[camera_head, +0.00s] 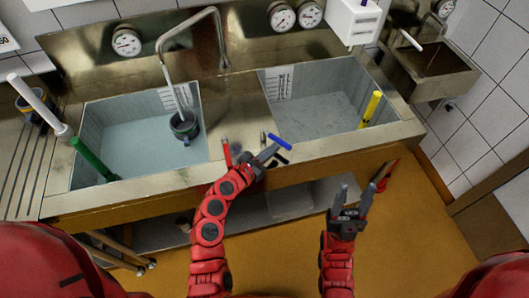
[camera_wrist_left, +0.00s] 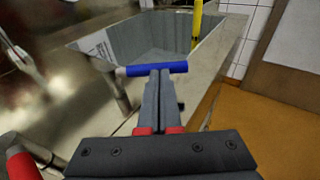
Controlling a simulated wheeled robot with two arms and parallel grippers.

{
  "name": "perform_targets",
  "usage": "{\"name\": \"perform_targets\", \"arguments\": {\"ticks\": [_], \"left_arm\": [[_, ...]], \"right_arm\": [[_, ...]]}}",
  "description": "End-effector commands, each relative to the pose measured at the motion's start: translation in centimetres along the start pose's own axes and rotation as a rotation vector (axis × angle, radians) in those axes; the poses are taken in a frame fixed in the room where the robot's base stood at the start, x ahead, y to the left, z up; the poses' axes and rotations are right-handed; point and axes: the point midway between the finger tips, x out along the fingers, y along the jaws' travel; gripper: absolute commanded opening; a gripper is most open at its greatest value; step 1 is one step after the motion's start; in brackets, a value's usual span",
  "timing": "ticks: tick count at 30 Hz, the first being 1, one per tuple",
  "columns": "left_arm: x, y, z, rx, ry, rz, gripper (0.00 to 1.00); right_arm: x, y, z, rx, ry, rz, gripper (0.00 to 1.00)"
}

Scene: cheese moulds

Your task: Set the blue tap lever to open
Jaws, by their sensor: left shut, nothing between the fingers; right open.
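The blue tap lever (camera_head: 279,141) is a short blue bar at the front rim of the right basin. It also shows in the left wrist view (camera_wrist_left: 157,69), lying crosswise just beyond my fingertips. My left gripper (camera_head: 270,150) is shut with nothing between its fingers, its tips at or very near the blue lever; I cannot tell whether they touch. In the left wrist view the shut fingers (camera_wrist_left: 159,85) point at the lever's middle. A red lever (camera_head: 227,152) stands left of my left gripper. My right gripper (camera_head: 358,188) is open and empty, in front of the counter.
The left basin (camera_head: 150,140) holds water, a dark cup (camera_head: 184,128) under the curved spout and a green-handled tool (camera_head: 92,158). The right basin (camera_head: 335,90) has a yellow handle (camera_head: 371,108) at its right side. The floor (camera_head: 420,215) at right is clear.

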Motion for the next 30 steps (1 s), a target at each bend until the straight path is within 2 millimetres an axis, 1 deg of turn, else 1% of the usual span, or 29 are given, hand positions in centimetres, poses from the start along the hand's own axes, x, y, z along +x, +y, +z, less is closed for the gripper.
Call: {"name": "perform_targets", "arguments": {"ticks": [4,17,23,30], "left_arm": [[0.5,0.1,0.1,0.002,0.000,0.002,0.00],[0.6,0.0,0.0,-0.002,-0.001,0.007,0.00],[0.7,-0.1,0.2,-0.012,0.000,0.039,0.00],[1.3,-0.5,0.4,-0.031,0.000,0.115,0.00]], "right_arm": [[0.2,0.0,0.0,0.000,0.000,0.000,0.52],[0.3,0.0,-0.1,0.000,0.000,0.000,0.52],[1.1,0.1,-0.2,0.000,0.000,0.000,0.52],[2.4,0.1,-0.4,0.000,0.000,0.000,0.52]]}}
